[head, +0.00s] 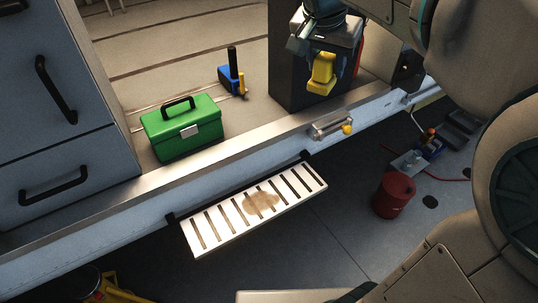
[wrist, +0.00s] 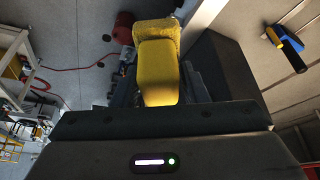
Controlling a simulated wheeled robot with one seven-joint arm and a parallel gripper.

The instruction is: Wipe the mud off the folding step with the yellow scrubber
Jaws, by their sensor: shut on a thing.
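My gripper (head: 325,58) is shut on the yellow scrubber (head: 321,74), holding it in the air in front of the dark box in the head view. The scrubber also shows between the fingers in the wrist view (wrist: 158,65). The folding step (head: 212,232) is a pale slatted board sticking out below the sill at the lower middle of the head view.
A green toolbox (head: 182,128) and a blue and yellow tool (head: 231,78) stand on the cabin floor. A dark box (head: 287,72) stands behind my gripper. A red can (head: 393,195) is on the hangar floor at right.

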